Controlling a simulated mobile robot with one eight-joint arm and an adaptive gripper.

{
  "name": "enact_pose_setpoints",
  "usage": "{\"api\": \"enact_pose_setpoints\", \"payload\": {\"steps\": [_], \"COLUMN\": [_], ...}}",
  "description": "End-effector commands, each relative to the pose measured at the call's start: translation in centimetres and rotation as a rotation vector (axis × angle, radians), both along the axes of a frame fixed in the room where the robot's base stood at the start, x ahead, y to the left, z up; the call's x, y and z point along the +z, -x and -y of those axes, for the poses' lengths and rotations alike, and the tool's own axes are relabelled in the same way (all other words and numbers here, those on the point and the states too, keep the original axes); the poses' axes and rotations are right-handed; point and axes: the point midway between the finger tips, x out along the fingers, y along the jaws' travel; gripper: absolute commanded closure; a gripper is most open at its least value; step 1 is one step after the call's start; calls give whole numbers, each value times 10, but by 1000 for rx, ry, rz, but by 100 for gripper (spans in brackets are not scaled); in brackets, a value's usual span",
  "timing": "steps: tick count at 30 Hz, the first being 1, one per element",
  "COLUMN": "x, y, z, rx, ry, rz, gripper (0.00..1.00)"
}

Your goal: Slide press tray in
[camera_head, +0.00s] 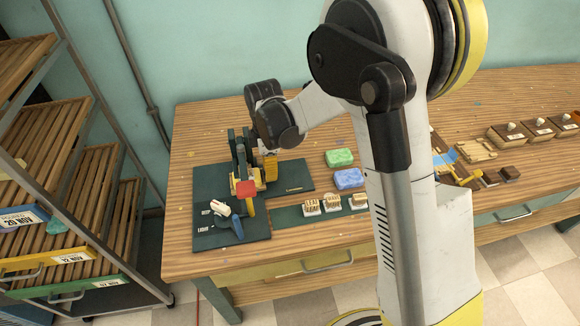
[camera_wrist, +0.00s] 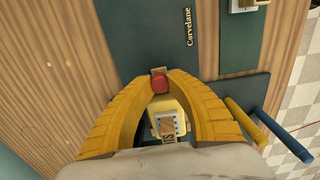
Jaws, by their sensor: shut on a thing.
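A dark press (camera_head: 236,153) stands on a dark green mat (camera_head: 204,178) at the left of the bench. A yellow press tray (camera_head: 259,184) shows low at the press, partly hidden; in the wrist view its yellow body with a white label (camera_wrist: 168,124) lies between my fingers. My gripper (camera_wrist: 160,78) has its yellow fingers closed on a small red knob (camera_wrist: 159,84) at the tray's end. In the head view my gripper (camera_head: 269,163) is right beside the press, with its fingertips mostly hidden. How far in the tray sits I cannot tell.
A yellow lever (camera_head: 248,207) and a blue lever (camera_head: 238,229) stick out at the front. Green soap (camera_head: 339,157) and blue soap (camera_head: 348,178) lie to the right. Several stamps stand on a green strip (camera_head: 290,215). A drying rack (camera_head: 70,160) is at the left.

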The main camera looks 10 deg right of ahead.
Motion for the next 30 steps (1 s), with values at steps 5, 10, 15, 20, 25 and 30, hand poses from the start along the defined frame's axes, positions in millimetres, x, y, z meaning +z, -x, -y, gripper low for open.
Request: {"api": "enact_pose_setpoints", "payload": {"steps": [5,10,15,20,25,30], "x": [0,0,0,0,4,30], "y": [0,0,0,0,0,0], "z": [-8,-9,-8,-7,-7,-7], "rx": [0,1,1,0,0,0], "ry": [-1,-3,-3,-1,0,0], "rz": [1,1,1,1,0,0], "gripper": [100,100,55,55,55,55]}}
